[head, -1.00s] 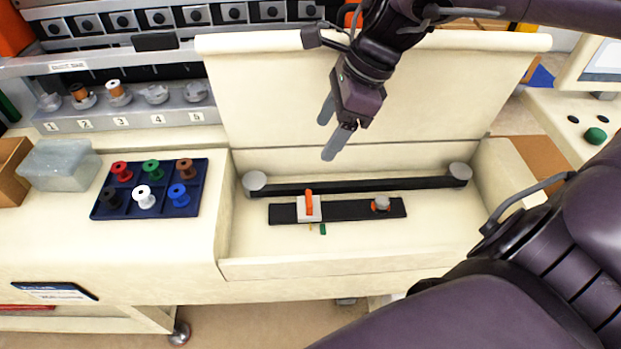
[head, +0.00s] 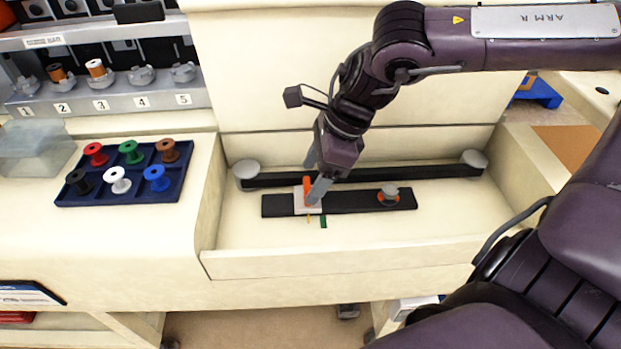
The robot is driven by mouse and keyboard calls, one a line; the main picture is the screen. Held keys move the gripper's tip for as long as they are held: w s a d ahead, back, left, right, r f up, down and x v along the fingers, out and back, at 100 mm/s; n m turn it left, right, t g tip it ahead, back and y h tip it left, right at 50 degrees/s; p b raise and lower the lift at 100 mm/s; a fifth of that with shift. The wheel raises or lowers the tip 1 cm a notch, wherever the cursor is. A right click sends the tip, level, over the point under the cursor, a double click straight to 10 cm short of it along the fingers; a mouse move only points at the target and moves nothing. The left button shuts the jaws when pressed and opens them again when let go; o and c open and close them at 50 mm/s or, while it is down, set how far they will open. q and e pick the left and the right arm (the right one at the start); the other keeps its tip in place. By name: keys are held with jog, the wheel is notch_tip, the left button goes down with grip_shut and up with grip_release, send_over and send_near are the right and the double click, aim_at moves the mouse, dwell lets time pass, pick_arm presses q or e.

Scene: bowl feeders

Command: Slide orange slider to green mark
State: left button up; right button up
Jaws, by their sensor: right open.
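The orange slider (head: 306,187) is an upright orange handle on a pale block (head: 301,207), near the left end of a short black track (head: 350,202). A thin yellow line (head: 308,218) shows at the block's front edge. The green mark (head: 323,222) lies just to the right of that line, at the track's front edge. My right gripper (head: 311,183) is open and low over the track, with its fingers at the orange handle, one behind-left and one front-right. Whether they touch it I cannot tell. My left gripper is not in view.
A longer black bar (head: 400,174) with grey round ends runs behind the track. A knob (head: 389,194) with an orange ring sits on the track's right part. A blue tray (head: 125,190) of coloured spools stands at left. The recess has a raised front lip (head: 340,263).

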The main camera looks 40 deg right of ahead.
jog(key=shift+w+a+f, duration=0.1)
jog(key=shift+a+f, duration=0.1)
jog(key=shift+f, duration=0.45)
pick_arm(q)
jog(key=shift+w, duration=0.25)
pick_arm(e)
jog(key=shift+a+f, duration=0.1)
jog(key=shift+f, duration=0.05)
